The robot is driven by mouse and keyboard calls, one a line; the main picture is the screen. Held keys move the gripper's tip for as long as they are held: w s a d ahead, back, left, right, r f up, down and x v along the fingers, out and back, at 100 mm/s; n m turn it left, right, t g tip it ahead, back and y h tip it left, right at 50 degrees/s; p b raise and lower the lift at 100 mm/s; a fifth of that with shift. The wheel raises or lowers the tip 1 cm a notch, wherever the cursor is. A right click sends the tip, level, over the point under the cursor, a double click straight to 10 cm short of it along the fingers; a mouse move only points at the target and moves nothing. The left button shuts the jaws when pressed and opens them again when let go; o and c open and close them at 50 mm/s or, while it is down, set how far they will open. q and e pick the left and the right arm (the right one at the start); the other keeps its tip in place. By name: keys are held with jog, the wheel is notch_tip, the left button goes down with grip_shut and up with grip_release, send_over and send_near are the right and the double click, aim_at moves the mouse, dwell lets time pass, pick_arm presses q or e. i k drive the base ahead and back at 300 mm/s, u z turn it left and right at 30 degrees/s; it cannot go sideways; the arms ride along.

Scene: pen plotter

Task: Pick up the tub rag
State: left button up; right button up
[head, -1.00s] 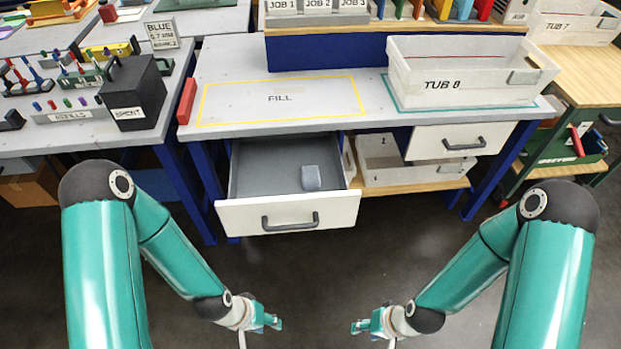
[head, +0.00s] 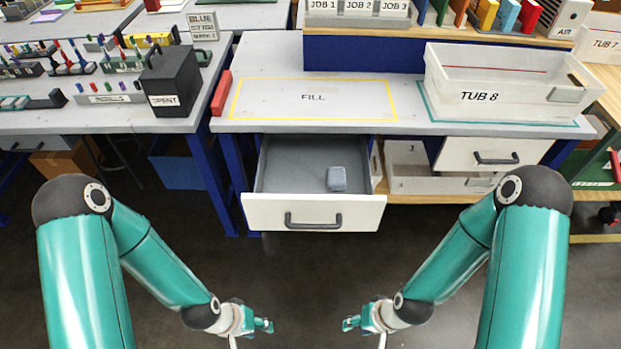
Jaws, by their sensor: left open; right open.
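A small folded grey-blue rag (head: 337,179), which looks like the tub rag, lies in the right part of the open drawer (head: 285,172) under the table. My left gripper (head: 265,325) is open and empty, low in front of the drawer and apart from it. My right gripper (head: 349,323) is open and empty, low and to the right of the left one. Neither gripper touches the rag or the drawer.
The table top has a yellow-outlined FILL area (head: 285,102), which is clear. TUB 8 (head: 470,97) stands at its right. A shut drawer (head: 470,156) is below the tub. A black SPENT box (head: 172,85) stands on the left table. The floor between my arms is free.

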aim_at(336, 181)
jog(key=z, duration=0.55)
jog(key=i, duration=0.15)
jog(key=u, duration=2.05)
jog(key=k, duration=0.5)
jog(key=z, duration=0.85)
jog(key=k, duration=0.8)
jog(key=z, duration=1.3)
jog(key=i, duration=1.9)
jog(key=u, duration=0.85)
